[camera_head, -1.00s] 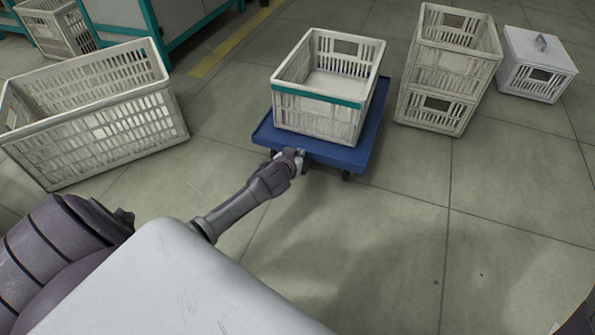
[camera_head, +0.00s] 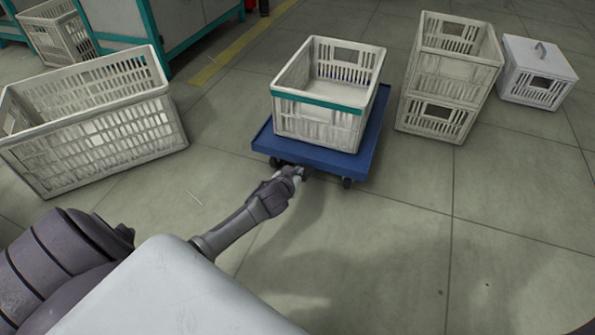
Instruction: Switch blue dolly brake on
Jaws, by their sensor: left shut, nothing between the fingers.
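The blue dolly (camera_head: 352,162) stands on the floor at the upper middle, carrying a white crate (camera_head: 318,128) with a teal band on its near rim. Dark casters show under its near edge, one at the near right corner (camera_head: 347,183). My left gripper (camera_head: 298,172) is shut and empty, low at the dolly's near edge, close to a caster underneath. The gripper partly hides that caster, and I cannot tell whether it touches. The brake lever is too small to make out. My right gripper is not in view.
A large white crate (camera_head: 95,135) stands on the floor at the left. Two stacked white crates (camera_head: 440,85) stand right of the dolly, with a lidded white box (camera_head: 538,72) beyond. The floor (camera_head: 400,250) in front and to the right is clear.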

